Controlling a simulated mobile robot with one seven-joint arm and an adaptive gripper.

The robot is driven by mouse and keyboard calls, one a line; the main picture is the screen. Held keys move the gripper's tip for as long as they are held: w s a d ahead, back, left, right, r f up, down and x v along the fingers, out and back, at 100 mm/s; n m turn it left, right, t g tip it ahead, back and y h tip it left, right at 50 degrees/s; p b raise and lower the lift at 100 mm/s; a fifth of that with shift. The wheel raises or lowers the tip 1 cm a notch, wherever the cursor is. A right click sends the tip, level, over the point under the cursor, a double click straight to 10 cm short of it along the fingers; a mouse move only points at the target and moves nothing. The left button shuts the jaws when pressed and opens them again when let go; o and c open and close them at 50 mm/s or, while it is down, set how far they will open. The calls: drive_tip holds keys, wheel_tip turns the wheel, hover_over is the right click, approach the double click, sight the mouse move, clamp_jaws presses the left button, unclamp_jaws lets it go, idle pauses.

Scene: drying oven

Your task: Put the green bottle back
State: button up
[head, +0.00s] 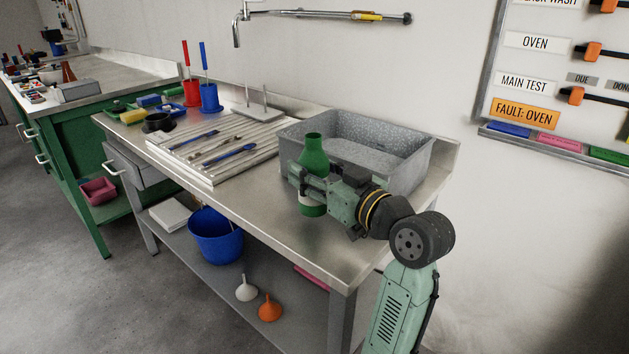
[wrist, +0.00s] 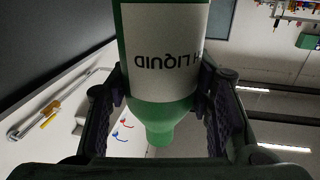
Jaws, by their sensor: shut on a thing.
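The green bottle (head: 314,154) is upright in my gripper (head: 311,185), in front of the grey basin at the right end of the steel bench. Its neck shows above the fingers and its base below them. I cannot tell whether the base touches the bench top. In the wrist view the green bottle (wrist: 160,110) fills the middle, with a white label with dark lettering. The fingers of my gripper (wrist: 165,105) are on both sides of it. The middle of the bottle is hidden by my gripper in the head view.
The grey speckled basin (head: 405,165) stands just behind the bottle. A ribbed draining board (head: 215,155) with brushes lies left of it. Bare bench top (head: 250,196) lies between them and the front edge. A blue bucket (head: 216,240) and funnels are on the lower shelf.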

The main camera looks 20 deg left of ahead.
drive_tip(key=shift+d+f, duration=0.1)
drive_tip(key=shift+f, duration=1.25)
drive_tip(key=shift+f, duration=0.25)
drive_tip(key=o, duration=1.3)
drive_tip(key=shift+o, duration=0.2)
